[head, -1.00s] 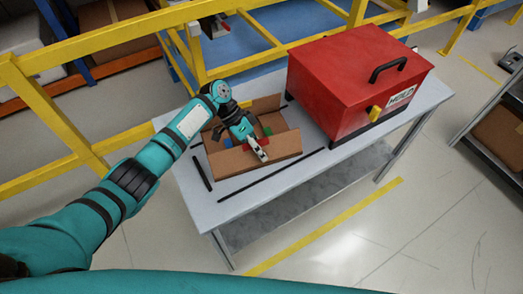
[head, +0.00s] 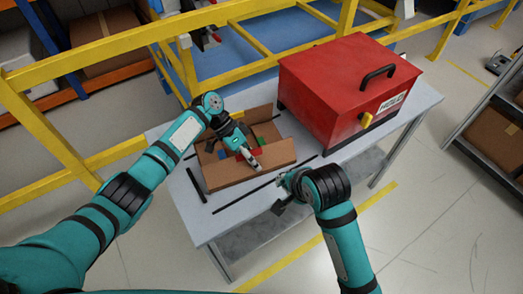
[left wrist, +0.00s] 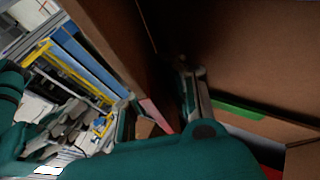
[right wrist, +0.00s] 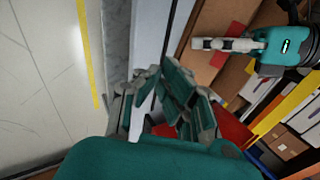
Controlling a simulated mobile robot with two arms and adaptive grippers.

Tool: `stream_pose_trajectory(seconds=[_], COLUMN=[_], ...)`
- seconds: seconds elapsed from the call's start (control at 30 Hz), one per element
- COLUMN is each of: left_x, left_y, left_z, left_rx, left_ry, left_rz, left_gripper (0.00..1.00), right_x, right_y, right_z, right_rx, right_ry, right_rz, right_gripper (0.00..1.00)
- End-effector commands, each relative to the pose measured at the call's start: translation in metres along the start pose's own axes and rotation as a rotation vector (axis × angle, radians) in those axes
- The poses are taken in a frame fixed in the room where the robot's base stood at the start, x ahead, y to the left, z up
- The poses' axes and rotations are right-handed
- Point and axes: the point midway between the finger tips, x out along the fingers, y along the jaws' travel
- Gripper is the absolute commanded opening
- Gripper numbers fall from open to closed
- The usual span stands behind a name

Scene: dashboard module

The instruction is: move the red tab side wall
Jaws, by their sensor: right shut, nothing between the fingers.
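An open cardboard box (head: 279,154) stands on the grey table, its near side wall leaning outward. Red (head: 257,149), green and blue patches show inside it; red patches also show beside my left gripper in the right wrist view (right wrist: 235,29). My left gripper (head: 256,164) reaches over the box, its fingertips at the near wall. Cardboard surrounds the fingers in the left wrist view (left wrist: 192,85); whether they pinch the wall is unclear.
A red case (head: 330,95) with a black handle stands right of the box on the table (head: 226,212). Black strips (head: 240,197) lie around the box. Yellow railing (head: 75,70) runs behind. The floor in front is clear.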

Motion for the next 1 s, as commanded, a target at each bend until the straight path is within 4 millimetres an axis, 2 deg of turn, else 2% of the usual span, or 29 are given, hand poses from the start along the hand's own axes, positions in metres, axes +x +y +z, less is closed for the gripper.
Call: stream_pose_trajectory(seconds=[0.03,0.1,0.2,0.3,0.47,0.8,1.0], left_x=[0.000,0.000,0.000,0.000,0.000,0.000,0.000], left_y=[0.000,0.000,0.000,0.000,0.000,0.000,0.000], left_z=[0.000,0.000,0.000,0.000,0.000,0.000,0.000], left_rx=[0.000,0.000,0.000,0.000,0.000,0.001,0.000], left_ry=[0.000,0.000,0.000,0.000,0.000,0.000,0.000], left_rz=[0.001,0.001,0.001,0.001,0.001,0.001,0.000], left_gripper=[0.00,0.00,0.00,0.00,0.00,0.00,0.00], right_x=[-0.016,-0.034,-0.049,-0.050,-0.028,0.043,0.069], right_y=[-0.022,-0.042,-0.057,-0.063,-0.068,-0.083,-0.095], right_z=[0.007,0.011,0.013,0.014,0.014,0.013,0.013], right_rx=[0.007,0.016,0.026,0.029,0.027,0.026,0.027], right_ry=[-0.003,0.000,0.002,0.004,0.005,0.005,0.005], right_rz=[-0.069,-0.134,-0.188,-0.207,-0.206,-0.206,-0.208], right_gripper=[0.00,0.00,0.00,0.00,0.00,0.00,0.00])
